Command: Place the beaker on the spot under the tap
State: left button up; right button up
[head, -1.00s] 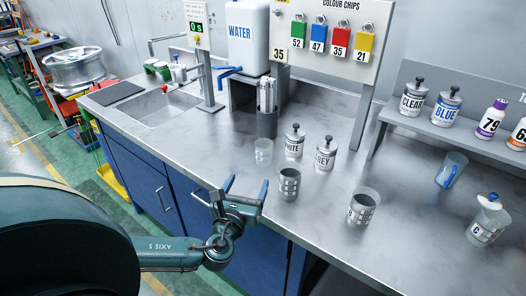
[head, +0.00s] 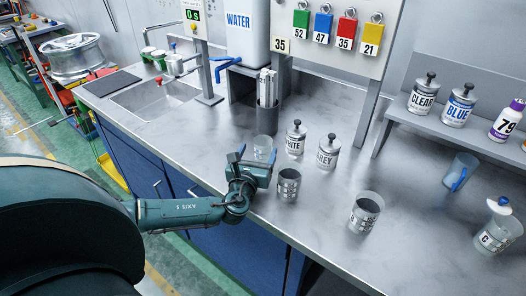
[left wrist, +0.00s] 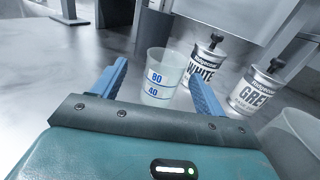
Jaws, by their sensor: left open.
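The clear beaker (head: 263,146) with blue 80 and 40 marks stands upright on the steel worktop, left of the WHITE tin. In the left wrist view the beaker (left wrist: 160,82) shows ahead, between the two fingers in the picture. My left gripper (head: 256,156) is open and empty, just in front of the beaker; whether a finger touches it I cannot tell. The blue tap (head: 227,66) sticks out left from the white WATER tank (head: 246,35). The worktop below the tap shows no clear mark. My right gripper is not in view.
The WHITE tin (head: 295,138) and GREY tin (head: 327,152) stand right of the beaker. A dark holder with metal rods (head: 266,112) stands behind the beaker. The sink (head: 150,96) lies left.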

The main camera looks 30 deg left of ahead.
aim_at(265, 141)
pick_arm(q)
jog(key=x, duration=0.5)
jog(key=shift+w+d+f, duration=0.1)
jog(key=shift+d+f, duration=0.05)
jog(key=shift+d, duration=0.2)
jog(key=c, duration=1.1)
